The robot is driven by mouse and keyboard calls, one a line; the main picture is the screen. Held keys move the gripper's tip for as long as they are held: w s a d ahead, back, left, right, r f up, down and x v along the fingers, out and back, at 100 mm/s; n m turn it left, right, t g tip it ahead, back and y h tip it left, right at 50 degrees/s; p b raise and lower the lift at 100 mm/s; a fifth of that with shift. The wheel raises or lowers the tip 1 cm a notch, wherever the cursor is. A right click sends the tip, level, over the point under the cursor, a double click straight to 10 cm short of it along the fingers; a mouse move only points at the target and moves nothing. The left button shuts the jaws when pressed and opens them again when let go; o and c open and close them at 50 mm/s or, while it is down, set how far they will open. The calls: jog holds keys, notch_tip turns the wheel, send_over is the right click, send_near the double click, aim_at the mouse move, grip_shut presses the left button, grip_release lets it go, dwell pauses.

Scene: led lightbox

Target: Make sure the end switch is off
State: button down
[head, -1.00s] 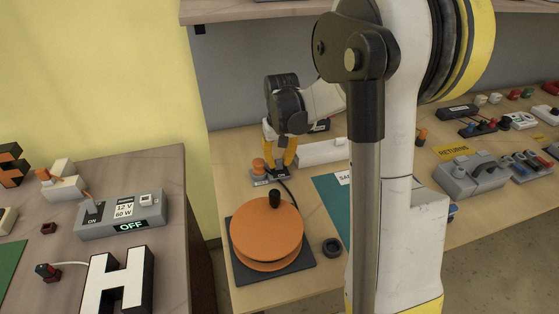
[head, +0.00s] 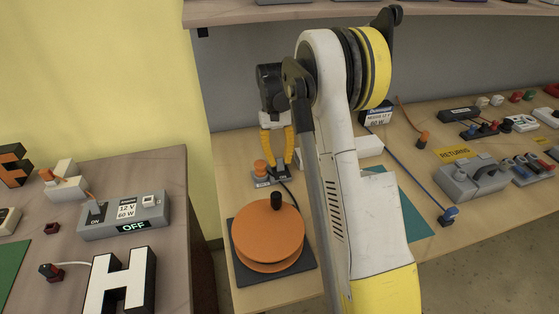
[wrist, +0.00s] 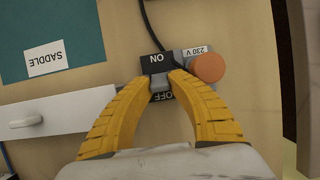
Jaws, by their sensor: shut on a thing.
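The end switch (wrist: 186,58) is a small grey box with a black ON/OFF plate, a 230 V label and a round orange knob (wrist: 208,68). It sits at the back left of the wooden bench in the head view (head: 262,183). My gripper (wrist: 164,82) points down at it, its yellow fingertips closed around a small lever between the ON and OFF marks. The fingertips (head: 278,168) are beside the orange knob in the head view. The fingers partly hide the lever, so its exact position is unclear.
An orange reel (head: 267,238) on a dark base stands just in front of the switch. A black cable runs from the switch. A white block (head: 368,146) and teal mat (head: 408,205) lie to the right. A grey power supply (head: 122,215) on the left table displays OFF.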

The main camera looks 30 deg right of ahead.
jog(key=c, duration=1.5)
grip_release()
jog(key=v, duration=1.2)
